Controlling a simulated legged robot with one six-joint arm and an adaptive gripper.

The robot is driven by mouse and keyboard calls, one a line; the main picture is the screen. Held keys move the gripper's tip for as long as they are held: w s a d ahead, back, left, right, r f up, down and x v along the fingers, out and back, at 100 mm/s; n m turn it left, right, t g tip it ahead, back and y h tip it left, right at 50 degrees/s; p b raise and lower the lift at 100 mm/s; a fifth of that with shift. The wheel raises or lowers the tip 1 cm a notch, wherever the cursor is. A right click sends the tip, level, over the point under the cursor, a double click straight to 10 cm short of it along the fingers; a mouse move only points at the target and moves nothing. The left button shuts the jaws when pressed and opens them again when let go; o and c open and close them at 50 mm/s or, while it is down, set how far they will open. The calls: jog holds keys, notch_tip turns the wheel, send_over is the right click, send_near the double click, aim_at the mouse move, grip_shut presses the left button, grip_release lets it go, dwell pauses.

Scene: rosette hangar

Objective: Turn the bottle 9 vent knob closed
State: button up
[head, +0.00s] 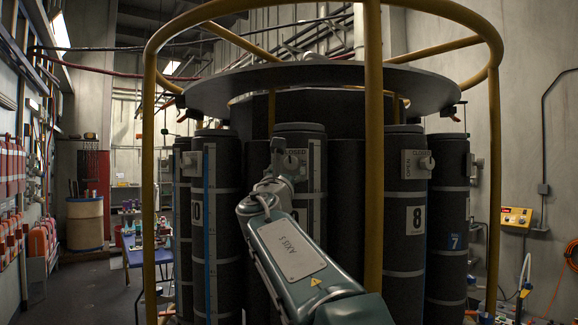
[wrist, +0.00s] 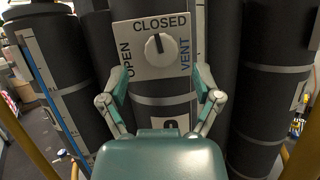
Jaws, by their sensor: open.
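The white vent knob (wrist: 159,48) sits on a square plate (wrist: 140,66) on a dark bottle (wrist: 165,110). The plate reads CLOSED on top, OPEN at left and VENT at right. The knob's dark mark appears to point up, near CLOSED. My gripper (wrist: 161,76) is open, with one finger on each side below the knob, apart from it in the picture. The bottle's number is mostly hidden by my gripper body. In the head view the same bottle (head: 302,133) stands between bottles 10 and 8, its plate partly behind my gripper (head: 277,158).
Bottle 10 (head: 210,230) stands to the left, bottle 8 (head: 405,240) to the right, and bottle 7 (head: 448,215) beyond it. A yellow post (head: 374,120) of the frame rises just right of my arm. A dark round plate (head: 320,76) hangs above the bottles.

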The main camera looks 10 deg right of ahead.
aim_at(290, 165)
jog(key=shift+x, duration=1.1)
jog(key=shift+w+d+r, duration=0.15)
jog(key=shift+w+d, duration=0.2)
jog(key=shift+w, duration=0.05)
jog(key=shift+w+a+r, duration=0.15)
jog(key=shift+w, duration=0.1)
grip_shut()
